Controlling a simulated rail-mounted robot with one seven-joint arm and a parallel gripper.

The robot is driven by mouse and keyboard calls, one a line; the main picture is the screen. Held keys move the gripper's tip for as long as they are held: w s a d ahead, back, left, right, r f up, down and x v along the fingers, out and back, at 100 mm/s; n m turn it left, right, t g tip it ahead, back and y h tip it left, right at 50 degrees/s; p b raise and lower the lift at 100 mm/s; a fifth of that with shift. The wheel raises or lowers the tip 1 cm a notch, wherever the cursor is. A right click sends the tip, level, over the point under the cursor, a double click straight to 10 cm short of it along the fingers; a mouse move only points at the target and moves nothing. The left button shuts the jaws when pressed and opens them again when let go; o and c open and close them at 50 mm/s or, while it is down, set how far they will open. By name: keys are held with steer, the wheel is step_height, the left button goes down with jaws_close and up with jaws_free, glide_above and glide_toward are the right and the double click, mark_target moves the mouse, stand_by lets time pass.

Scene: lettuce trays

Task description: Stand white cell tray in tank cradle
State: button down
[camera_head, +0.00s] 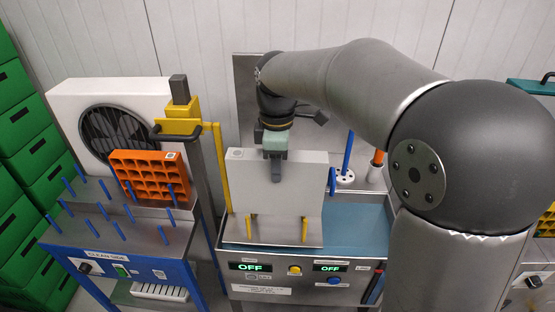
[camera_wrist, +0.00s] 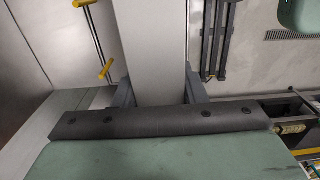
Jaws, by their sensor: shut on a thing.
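The white cell tray (camera_head: 300,190) is upright over the tank, its plain broad face toward the head camera. My gripper (camera_head: 276,168) is shut on its top edge, near the middle. In the wrist view the white tray (camera_wrist: 154,40) runs between the two grey fingers (camera_wrist: 158,92). The tank (camera_head: 360,225) has a blue inside. Yellow prongs of the cradle (camera_head: 304,230) stand in front of the tray's lower part; a yellow prong (camera_wrist: 106,68) also shows beside the tray in the wrist view. I cannot tell whether the tray's bottom edge rests in the cradle.
At left, an orange cell tray (camera_head: 148,175) leans on a blue-pegged rack (camera_head: 120,225) before a fan unit (camera_head: 75,105). A tall yellow post (camera_head: 222,165) stands close left of the white tray. Blue-handled and orange-handled tools (camera_head: 348,160) stand behind right. Green crates (camera_head: 25,140) line the left.

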mark_target(277, 187)
steer(key=shift+f+b, duration=2.15)
steer(key=shift+f, duration=1.55)
steer(key=shift+f+b, duration=0.3)
steer(key=shift+f, duration=0.1)
steer(key=shift+c, duration=1.6)
jaws_free()
step_height(277, 187, up, 8)
steer(key=p, duration=0.6)
steer(key=shift+p, duration=0.3)
